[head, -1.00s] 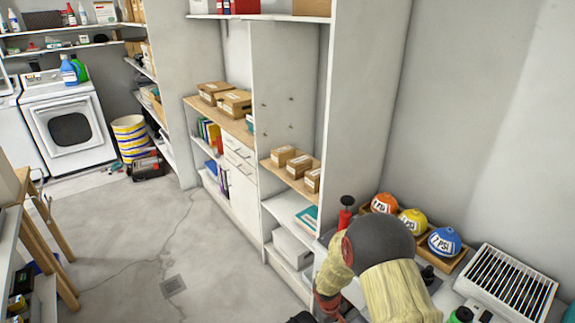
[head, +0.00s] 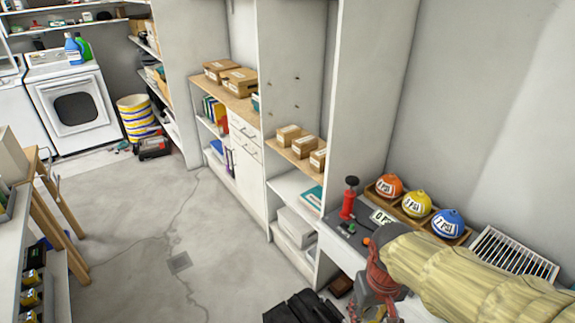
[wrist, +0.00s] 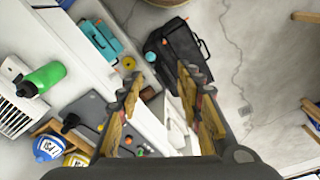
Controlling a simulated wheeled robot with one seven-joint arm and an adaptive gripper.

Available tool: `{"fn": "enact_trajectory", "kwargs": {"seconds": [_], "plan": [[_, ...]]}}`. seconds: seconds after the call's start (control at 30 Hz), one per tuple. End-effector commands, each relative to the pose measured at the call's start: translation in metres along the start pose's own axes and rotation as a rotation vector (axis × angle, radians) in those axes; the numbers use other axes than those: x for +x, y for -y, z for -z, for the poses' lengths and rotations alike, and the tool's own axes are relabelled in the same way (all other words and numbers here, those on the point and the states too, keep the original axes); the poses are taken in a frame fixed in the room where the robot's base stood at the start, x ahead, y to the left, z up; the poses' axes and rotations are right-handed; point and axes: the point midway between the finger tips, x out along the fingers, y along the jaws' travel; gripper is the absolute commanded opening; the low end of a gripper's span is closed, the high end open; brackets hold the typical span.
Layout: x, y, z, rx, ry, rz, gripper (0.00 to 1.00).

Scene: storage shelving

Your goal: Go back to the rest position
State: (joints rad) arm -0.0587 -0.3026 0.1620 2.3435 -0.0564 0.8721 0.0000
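My gripper (wrist: 160,88) is open in the wrist view, its two yellow-padded fingers well apart with nothing held between them. It points down past the edge of the bench, with floor and a black bag (wrist: 182,48) beyond it. In the head view my arm, in a pale yellow sleeve, reaches in from the right over the bench. My gripper end is at the bottom edge there and partly cut off.
Orange (head: 389,186), yellow (head: 417,203) and blue (head: 449,223) labelled domes sit in a wooden tray at the wall. A red hand pump (head: 349,199) stands beside them. Shelving with small boxes (head: 318,160) runs leftward. The middle floor (head: 150,225) is clear.

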Motion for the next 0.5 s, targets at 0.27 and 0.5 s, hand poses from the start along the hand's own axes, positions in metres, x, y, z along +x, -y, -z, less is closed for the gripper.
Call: {"fn": "enact_trajectory", "kwargs": {"seconds": [0.27,0.5], "plan": [[-0.075,0.001,-0.037,0.072,-0.236,0.032,0.36],[-0.122,-0.006,-0.044,0.094,-0.400,0.022,0.36]]}}
